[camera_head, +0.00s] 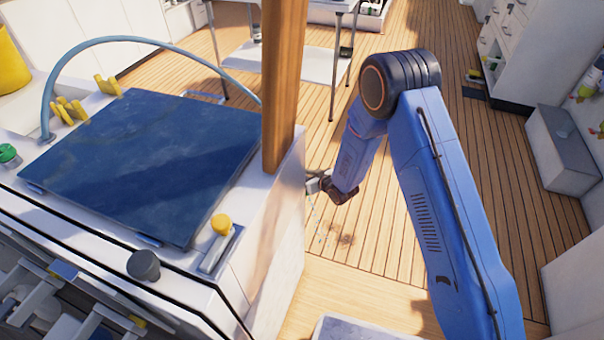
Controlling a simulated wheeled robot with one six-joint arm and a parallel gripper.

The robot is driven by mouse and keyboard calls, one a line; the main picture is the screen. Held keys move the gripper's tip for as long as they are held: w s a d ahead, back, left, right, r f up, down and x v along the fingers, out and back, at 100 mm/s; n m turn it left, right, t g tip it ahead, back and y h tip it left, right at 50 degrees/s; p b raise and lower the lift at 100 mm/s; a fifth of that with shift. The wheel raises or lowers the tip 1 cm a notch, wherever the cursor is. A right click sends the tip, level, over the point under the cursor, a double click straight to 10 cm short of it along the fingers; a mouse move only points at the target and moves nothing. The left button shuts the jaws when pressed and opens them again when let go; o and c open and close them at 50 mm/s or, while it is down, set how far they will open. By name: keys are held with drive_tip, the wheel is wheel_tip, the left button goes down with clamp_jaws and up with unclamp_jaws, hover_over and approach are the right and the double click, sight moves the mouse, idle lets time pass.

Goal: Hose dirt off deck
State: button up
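The wooden deck (395,215) spreads behind and right of the white hatch housing. A dark brown dirt patch (342,239) lies on the planks below my gripper. My gripper (322,184) hangs above the deck beside the housing's right side, small in the view. It appears shut on a small grey nozzle (313,183), partly hidden by the housing edge. A thin dotted line of light blue drops (317,222) runs down from the nozzle and ends just left of the dirt patch. No hose is clearly visible behind the nozzle.
The housing carries a dark blue hatch panel (150,160), a curved blue rail (75,60) and yellow-topped fittings (221,224). A wooden post (284,80) rises at its right corner. A white table (295,62) stands behind. White drawers (510,45) and a grey box (565,150) line the right.

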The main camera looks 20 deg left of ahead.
drive_tip(key=shift+d, duration=6.95)
drive_tip(key=shift+w, duration=3.8)
drive_tip(key=a, duration=1.5)
drive_tip(key=shift+w, duration=0.25)
drive_tip(key=shift+r, duration=0.15)
